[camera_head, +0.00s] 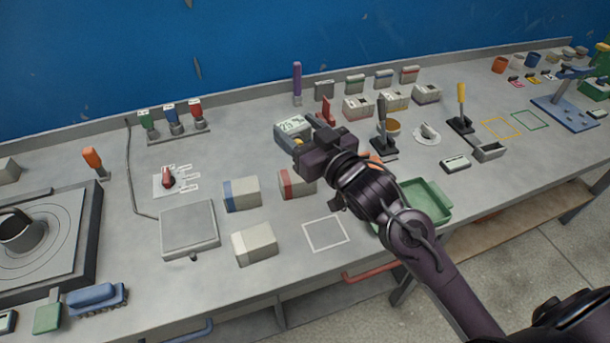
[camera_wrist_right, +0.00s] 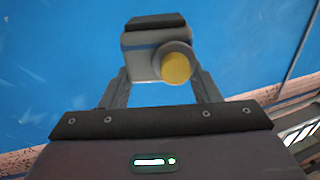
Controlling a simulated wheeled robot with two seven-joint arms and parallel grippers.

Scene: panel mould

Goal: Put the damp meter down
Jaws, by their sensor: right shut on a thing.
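The damp meter (camera_head: 290,129) is a pale grey box with a lit display, above the middle of the bench in the head view. My right gripper (camera_head: 307,138) is shut on it; the gripper and wrist hide part of it. In the right wrist view, the meter (camera_wrist_right: 146,42) shows as a grey body with a yellow round end between the two fingers, against the blue wall. The meter looks raised off the bench, though its exact height is hard to tell. My left gripper is not in view.
A white outlined square (camera_head: 326,233) on the bench is empty. Upright-handled tools stand behind.

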